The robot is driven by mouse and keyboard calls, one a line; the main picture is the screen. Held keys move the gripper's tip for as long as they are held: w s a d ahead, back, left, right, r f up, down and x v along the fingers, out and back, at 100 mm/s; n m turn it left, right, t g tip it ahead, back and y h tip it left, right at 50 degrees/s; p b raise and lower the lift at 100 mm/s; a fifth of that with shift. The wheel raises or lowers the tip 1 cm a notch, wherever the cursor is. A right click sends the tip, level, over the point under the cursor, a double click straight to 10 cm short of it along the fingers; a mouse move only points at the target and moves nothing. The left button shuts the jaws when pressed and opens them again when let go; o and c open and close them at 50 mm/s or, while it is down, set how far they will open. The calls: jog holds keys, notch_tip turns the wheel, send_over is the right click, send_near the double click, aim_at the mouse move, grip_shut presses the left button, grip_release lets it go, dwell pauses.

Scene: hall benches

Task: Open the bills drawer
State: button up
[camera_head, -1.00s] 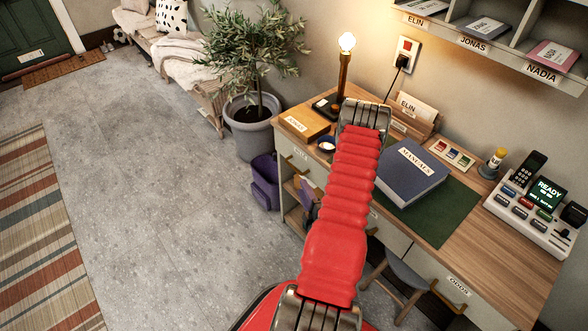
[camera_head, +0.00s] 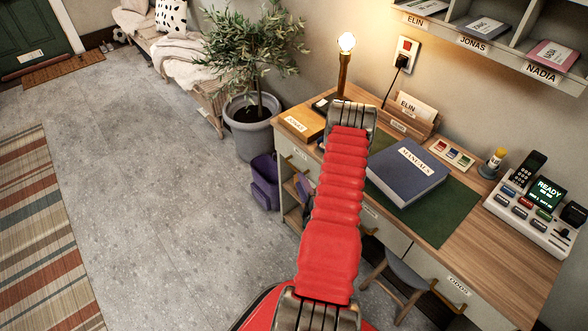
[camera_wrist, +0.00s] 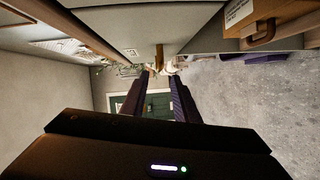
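The desk's left drawer front (camera_head: 312,170) is shut, with a small label (camera_head: 300,154) too small to read surely as bills. A tan handle (camera_head: 287,157) stands out at its left. In the wrist view a pale drawer front with a small label (camera_wrist: 130,52) and a tan handle (camera_wrist: 158,52) show at the upper middle. My gripper (camera_wrist: 159,77) is open, its two dark purple fingers apart and pointing toward that handle. The handle appears between or just beyond the fingertips; I cannot tell if they touch. My red arm hides most of the gripper in the head view.
A blue manuals binder (camera_head: 407,171) lies on a green mat (camera_head: 455,212) on the desk. A stool (camera_head: 398,285) stands under the desk. The grey floor beyond is clear.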

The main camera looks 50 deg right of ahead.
aim_at(294, 167)
jog(key=x, duration=0.9)
jog(key=shift+c, duration=0.4)
grip_shut()
